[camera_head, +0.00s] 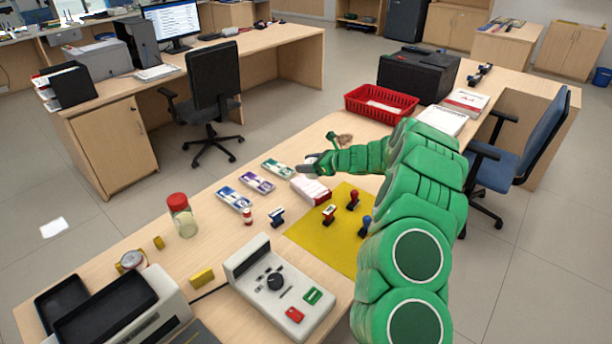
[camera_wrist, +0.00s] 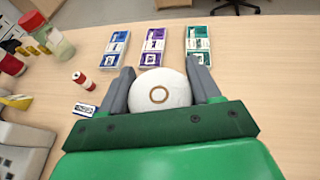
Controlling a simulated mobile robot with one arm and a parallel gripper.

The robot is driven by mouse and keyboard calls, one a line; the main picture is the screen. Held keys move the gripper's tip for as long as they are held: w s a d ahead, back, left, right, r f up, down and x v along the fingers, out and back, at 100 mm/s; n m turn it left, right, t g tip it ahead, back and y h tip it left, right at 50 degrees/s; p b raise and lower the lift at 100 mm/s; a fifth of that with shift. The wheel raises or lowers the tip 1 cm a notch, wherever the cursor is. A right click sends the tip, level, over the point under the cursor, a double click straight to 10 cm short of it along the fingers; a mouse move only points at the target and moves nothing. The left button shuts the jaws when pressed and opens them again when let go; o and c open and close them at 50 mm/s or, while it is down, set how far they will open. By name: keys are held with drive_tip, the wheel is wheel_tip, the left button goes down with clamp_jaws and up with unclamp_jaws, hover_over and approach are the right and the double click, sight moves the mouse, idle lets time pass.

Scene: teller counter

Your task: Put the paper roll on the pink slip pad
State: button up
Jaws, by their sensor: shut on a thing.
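My gripper (camera_wrist: 160,88) is shut on the paper roll (camera_wrist: 172,80), a white round roll with a brown core ring, seen end-on between the grey fingers in the wrist view. In the head view my gripper (camera_head: 312,166) is above the counter, just behind the pink slip pad; the roll is hard to make out there. The pink slip pad (camera_head: 311,189) is a white and pink-red block lying at the back left edge of the yellow mat. The pad does not show in the wrist view.
Banknote bundles (camera_head: 257,182) lie left of the pad. Stamps (camera_head: 328,213) stand on the yellow mat (camera_head: 310,236). A small red-and-white cylinder (camera_head: 248,216), a red-lidded jar (camera_head: 181,213) and a grey machine (camera_head: 279,287) stand nearer. A red basket (camera_head: 381,104) is farther back.

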drive_tip(key=shift+w+a+f, duration=0.1)
drive_tip(key=shift+w+f, duration=0.9)
drive_tip(key=shift+f, duration=0.25)
drive_tip(key=shift+w+a+f, duration=0.1)
drive_tip(key=shift+w+f, duration=0.9)
drive_tip(key=shift+f, duration=0.25)
drive_tip(key=shift+w+f, duration=0.1)
drive_tip(key=shift+f, duration=1.45)
drive_tip(key=shift+f, duration=0.1)
drive_tip(key=o, duration=1.1)
